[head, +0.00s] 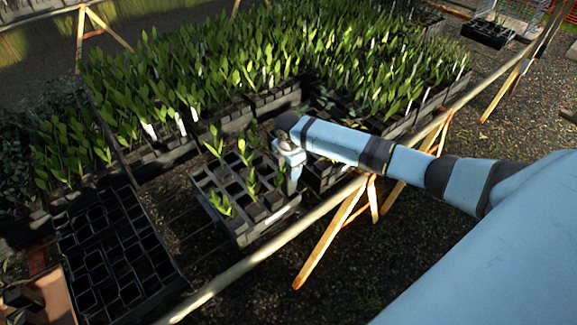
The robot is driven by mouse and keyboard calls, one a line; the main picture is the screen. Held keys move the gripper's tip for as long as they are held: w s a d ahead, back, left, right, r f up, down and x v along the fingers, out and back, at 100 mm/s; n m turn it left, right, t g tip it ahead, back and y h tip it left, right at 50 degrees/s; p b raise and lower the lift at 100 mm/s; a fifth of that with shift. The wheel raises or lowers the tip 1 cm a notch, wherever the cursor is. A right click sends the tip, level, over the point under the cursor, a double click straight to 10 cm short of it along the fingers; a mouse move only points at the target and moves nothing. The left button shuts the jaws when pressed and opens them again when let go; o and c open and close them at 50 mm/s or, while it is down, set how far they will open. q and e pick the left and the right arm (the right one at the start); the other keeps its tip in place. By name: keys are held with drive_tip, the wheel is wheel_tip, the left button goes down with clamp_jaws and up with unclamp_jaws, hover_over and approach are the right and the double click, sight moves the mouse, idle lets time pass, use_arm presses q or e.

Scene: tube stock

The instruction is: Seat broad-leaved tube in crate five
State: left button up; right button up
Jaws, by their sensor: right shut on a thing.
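My right gripper (291,176) points down over the right side of a partly filled dark crate (262,232). It is shut on a tube with a leafy green plant (280,179), whose leaves show just left of the fingers. The tube body is mostly hidden by the gripper and the crate, so I cannot tell how deep it sits. Several other leafy plants stand in this crate among empty square cells. No crate number is readable. My left gripper is not in view.
Crates densely packed with leafy plants (210,75) fill the back. An empty black celled crate (115,255) lies at the left. A wooden rail (275,240) on trestle legs (330,235) runs along the front. Bare ground lies beyond the rail.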

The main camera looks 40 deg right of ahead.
drive_tip(key=shift+f, duration=0.1)
drive_tip(key=shift+f+b, duration=2.05)
drive_tip(key=shift+f, duration=2.55)
drive_tip(key=shift+f, duration=0.25)
drive_tip(key=o, duration=1.4)
drive_tip(key=shift+c, duration=0.2)
